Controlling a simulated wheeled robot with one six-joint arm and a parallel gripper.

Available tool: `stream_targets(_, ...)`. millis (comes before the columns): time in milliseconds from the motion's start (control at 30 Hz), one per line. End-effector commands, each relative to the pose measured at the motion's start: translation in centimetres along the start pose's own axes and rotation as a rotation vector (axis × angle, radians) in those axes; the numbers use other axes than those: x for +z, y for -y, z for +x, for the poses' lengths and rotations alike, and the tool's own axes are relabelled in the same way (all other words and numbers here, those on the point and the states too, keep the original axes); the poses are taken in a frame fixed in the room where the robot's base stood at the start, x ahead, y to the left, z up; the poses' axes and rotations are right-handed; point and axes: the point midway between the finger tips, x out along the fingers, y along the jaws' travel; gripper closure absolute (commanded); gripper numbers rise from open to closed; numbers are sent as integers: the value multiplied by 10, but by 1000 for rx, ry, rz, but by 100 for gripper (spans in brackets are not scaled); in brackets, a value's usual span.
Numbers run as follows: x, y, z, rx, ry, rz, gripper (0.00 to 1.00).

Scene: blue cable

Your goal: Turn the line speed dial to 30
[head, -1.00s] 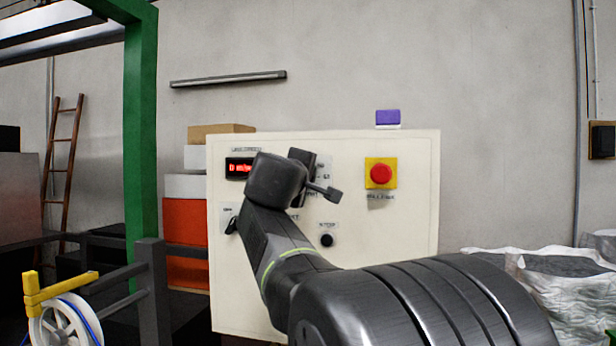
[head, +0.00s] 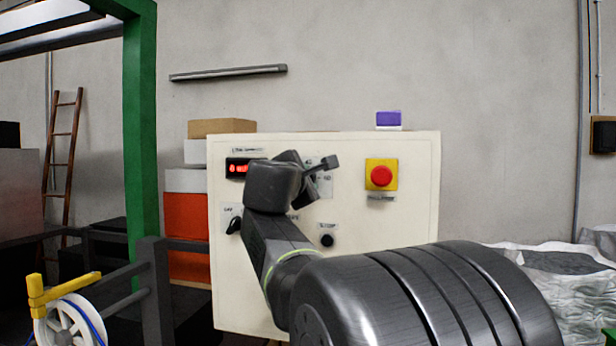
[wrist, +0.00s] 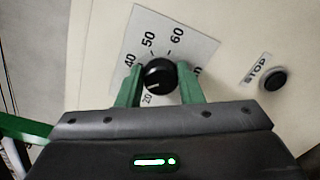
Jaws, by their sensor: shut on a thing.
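The line speed dial (wrist: 160,76) is a round black knob on a white scale plate (wrist: 190,35) in the wrist view. The numbers 20, 40, 50 and 60 show around it; others are covered by my fingers. My gripper (wrist: 161,70) is shut on the dial, with one green finger on each side. I cannot make out where the dial's mark points. In the head view my gripper (head: 308,181) is at the cream control panel (head: 400,235) and hides the dial. A red-lit display (head: 238,168) sits at the panel's upper left; its digits are blurred.
A red emergency button (head: 381,176) on a yellow plate is right of my gripper. A black STOP button (head: 327,241) is below, also in the wrist view (wrist: 273,79). A black switch (head: 234,225) is at lower left. A green post (head: 140,130) stands left.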

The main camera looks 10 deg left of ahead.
Motion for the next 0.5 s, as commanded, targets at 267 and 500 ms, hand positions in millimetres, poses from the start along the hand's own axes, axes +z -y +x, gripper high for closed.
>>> stream_targets(267,-1,1,0,-2,0,-38,90)
stream_targets(500,-1,2,0,-3,0,-39,90)
